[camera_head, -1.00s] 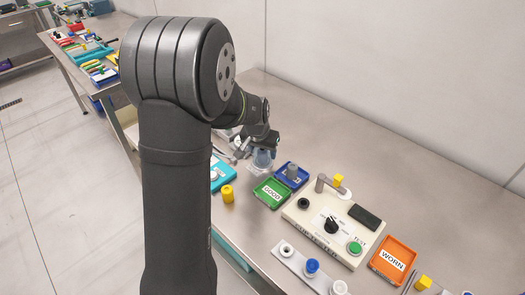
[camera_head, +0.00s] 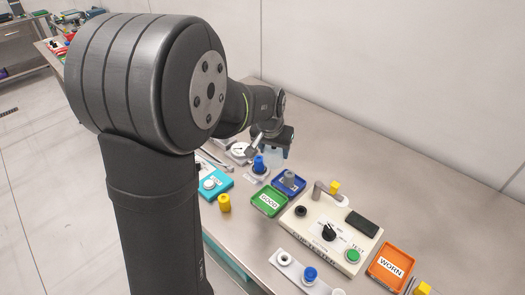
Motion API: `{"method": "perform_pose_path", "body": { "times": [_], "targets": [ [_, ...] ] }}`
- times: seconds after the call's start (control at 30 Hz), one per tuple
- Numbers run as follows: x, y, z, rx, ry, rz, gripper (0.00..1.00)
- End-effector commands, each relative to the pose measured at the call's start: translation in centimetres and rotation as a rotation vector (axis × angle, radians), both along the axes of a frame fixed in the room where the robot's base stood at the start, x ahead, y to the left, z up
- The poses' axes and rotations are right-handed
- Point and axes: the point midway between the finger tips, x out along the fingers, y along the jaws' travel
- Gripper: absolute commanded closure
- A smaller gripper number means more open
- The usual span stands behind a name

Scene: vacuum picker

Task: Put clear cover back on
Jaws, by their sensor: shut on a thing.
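My gripper (camera_head: 273,147) is above the bench, just behind and right of a small blue-topped piece (camera_head: 259,164). It is shut on a faint see-through thing that looks like the clear cover (camera_head: 273,156); its edges are hard to make out. The blue-topped piece stands upright on a pale base (camera_head: 258,175) and looks uncovered. I cannot tell whether the cover touches anything. My arm hides part of the bench to the left.
A blue tray (camera_head: 290,183), a green GOOD tray (camera_head: 269,201) and a cream test box (camera_head: 330,233) stand to the right and front. An orange WORN tray (camera_head: 390,266) lies farther right.

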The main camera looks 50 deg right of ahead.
Motion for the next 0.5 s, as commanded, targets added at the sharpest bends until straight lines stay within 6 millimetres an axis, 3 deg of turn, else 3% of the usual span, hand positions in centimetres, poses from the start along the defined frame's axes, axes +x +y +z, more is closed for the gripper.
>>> {"method": "perform_pose_path", "body": {
  "times": [0.1,0.3,0.4,0.5],
  "targets": [
    [-2.3,-0.1,1.5,-0.003,-0.003,-0.005,0.71],
    [-4.9,-0.2,2.9,-0.001,-0.001,-0.003,0.71],
    [-4.7,-0.2,3.0,0.001,0.0,0.001,0.71],
    [-2.9,-0.3,2.5,0.003,0.001,0.004,0.71]
  ]
}}
